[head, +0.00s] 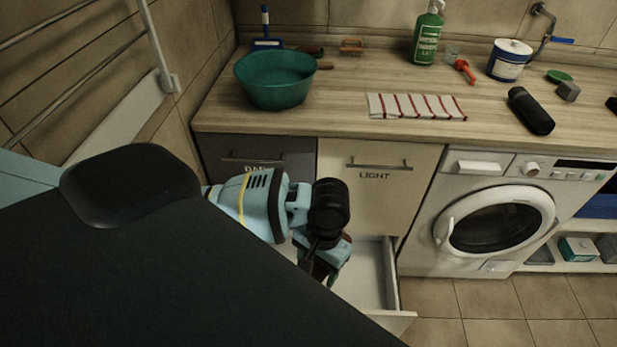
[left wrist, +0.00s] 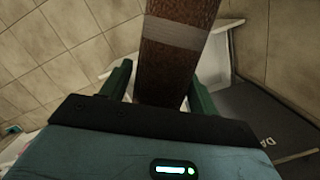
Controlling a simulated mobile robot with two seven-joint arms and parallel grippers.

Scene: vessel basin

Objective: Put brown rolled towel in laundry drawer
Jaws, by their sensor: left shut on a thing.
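The brown rolled towel (left wrist: 160,77), with a pale grey band, stands out between the fingers of my left gripper (left wrist: 158,90) in the left wrist view. My left gripper (head: 325,268) is shut on it. In the head view only a small dark brown bit of the towel shows beneath the gripper. A pale drawer (head: 394,285) stands pulled out low under the counter, below and around the gripper's place in the picture. My wrist and arm hide its left part, and any label on it is out of sight. My right gripper is not in view.
Above the open drawer are a shut dark front (head: 255,165) and a shut front marked LIGHT (head: 368,195). A washing machine (head: 500,215) stands to the right. The counter (head: 340,100) holds a green basin (head: 275,90), a striped cloth (head: 415,106) and bottles.

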